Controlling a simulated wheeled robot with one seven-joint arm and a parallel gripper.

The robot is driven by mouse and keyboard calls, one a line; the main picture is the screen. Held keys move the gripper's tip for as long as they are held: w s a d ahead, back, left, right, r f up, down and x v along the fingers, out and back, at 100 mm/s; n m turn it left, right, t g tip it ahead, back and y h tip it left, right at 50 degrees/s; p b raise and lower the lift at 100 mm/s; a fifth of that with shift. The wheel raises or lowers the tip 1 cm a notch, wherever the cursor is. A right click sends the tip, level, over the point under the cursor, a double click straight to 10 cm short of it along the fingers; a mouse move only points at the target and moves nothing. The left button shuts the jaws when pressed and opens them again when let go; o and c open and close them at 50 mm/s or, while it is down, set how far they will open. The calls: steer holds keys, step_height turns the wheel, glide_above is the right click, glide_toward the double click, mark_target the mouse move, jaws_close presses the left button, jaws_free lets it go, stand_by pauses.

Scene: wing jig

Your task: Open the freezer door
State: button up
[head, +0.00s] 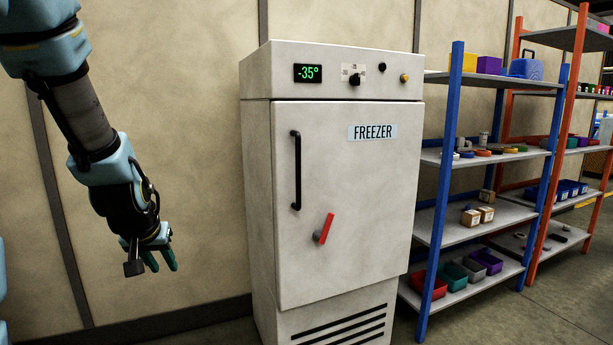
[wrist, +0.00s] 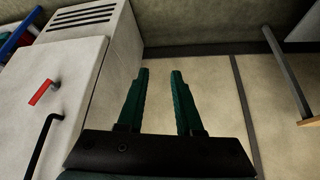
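The white freezer (head: 345,200) stands against the wall in the middle of the head view. Its door (head: 350,240) looks shut. A black vertical bar handle (head: 296,170) is on the door's left side, with a tilted red lever (head: 324,229) below and right of it. My gripper (head: 162,265) hangs left of the freezer, apart from it, fingers pointing down. In the wrist view my gripper (wrist: 159,72) has two green fingers spread with an empty gap. There the door (wrist: 65,85), red lever (wrist: 43,92) and black handle (wrist: 42,145) lie to the left, turned over.
A blue-framed shelf (head: 445,190) with bins, boxes and tape rolls stands close to the freezer's right side. An orange-framed shelf (head: 560,150) is beyond it. The wall (head: 195,120) is behind my arm. The floor (head: 480,320) in front of the shelves looks clear.

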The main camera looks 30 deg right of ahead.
steer(key=w+d+r+m+t+h, duration=0.15)
steer(key=w+d, duration=0.25)
steer(key=d, duration=0.4)
steer(key=w+d+r+m+t+h, duration=0.1)
steer(key=w+d+t+h, duration=0.15)
steer(key=d, duration=0.55)
steer(key=m+t+h, duration=0.2)
steer(key=t+h, duration=0.2)
steer(key=h, duration=0.2)
glide_toward(298, 173)
steer(key=p+x, duration=0.2)
steer(key=x, duration=0.9)
steer(key=shift+a+f+p, duration=0.1)
steer(key=shift+p, duration=0.2)
steer(key=shift+c, duration=0.2)
jaws_close()
